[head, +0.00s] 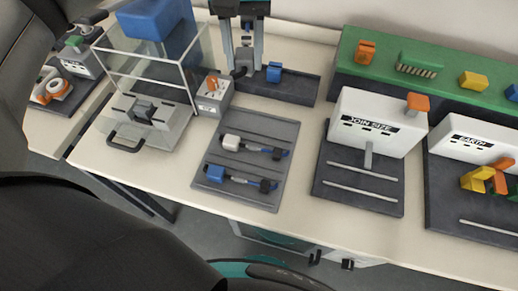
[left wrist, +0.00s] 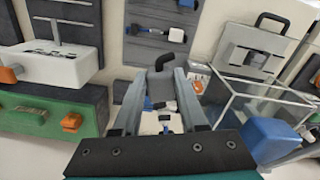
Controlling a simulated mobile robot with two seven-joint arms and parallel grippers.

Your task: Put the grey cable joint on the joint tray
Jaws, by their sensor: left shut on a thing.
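The joint tray (head: 247,124) is a flat grey plate in the middle of the bench. A white joint (head: 231,142) and a blue joint (head: 216,173) lie on it, each with a dark end piece; its upper slot looks empty. My left gripper (head: 245,66) is behind the tray, above a dark stand, with its fingers pointing down. It is shut on the grey cable joint, which shows between the fingertips in the left wrist view (left wrist: 161,88) with a black curved end. In the left wrist view the tray (left wrist: 143,48) lies beyond the fingertips. My right gripper is not in view.
A small white box with an orange part (head: 213,93) stands beside the tray's upper left. A clear-walled case (head: 150,68) stands at the left. The white JOIN SIZE unit (head: 375,122) is at the right. The dark stand (head: 290,88) bears a blue block (head: 274,72).

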